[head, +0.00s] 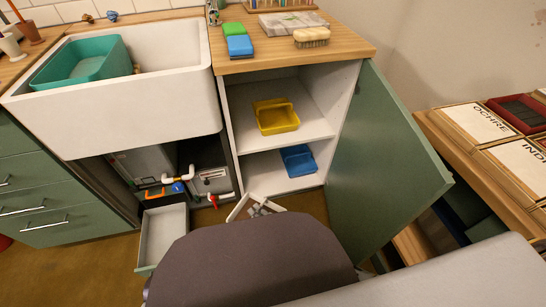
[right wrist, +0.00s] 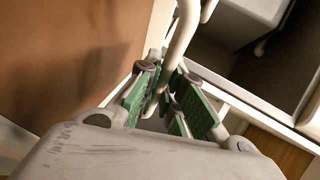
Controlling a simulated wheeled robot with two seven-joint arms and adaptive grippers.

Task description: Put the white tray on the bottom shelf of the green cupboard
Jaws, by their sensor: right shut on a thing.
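The green cupboard (head: 234,135) stands open, with its door (head: 380,160) swung out to the right. Its bottom shelf (head: 259,177) holds a blue tray (head: 298,160) toward the right; the left part is bare. A yellow tray (head: 276,116) with a handle sits on the shelf above. My right gripper (head: 262,208) is low in front of the cupboard, mostly hidden behind my own arm. White edges of the white tray (head: 237,208) show beside it. In the right wrist view the green-padded fingers (right wrist: 170,88) are shut on a pale bar, the tray's handle (right wrist: 186,30). My left gripper is out of view.
A pulled-out drawer (head: 162,236) stands left of the gripper, below the sink (head: 190,100). Pipes and a grey box (head: 211,180) are under the sink.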

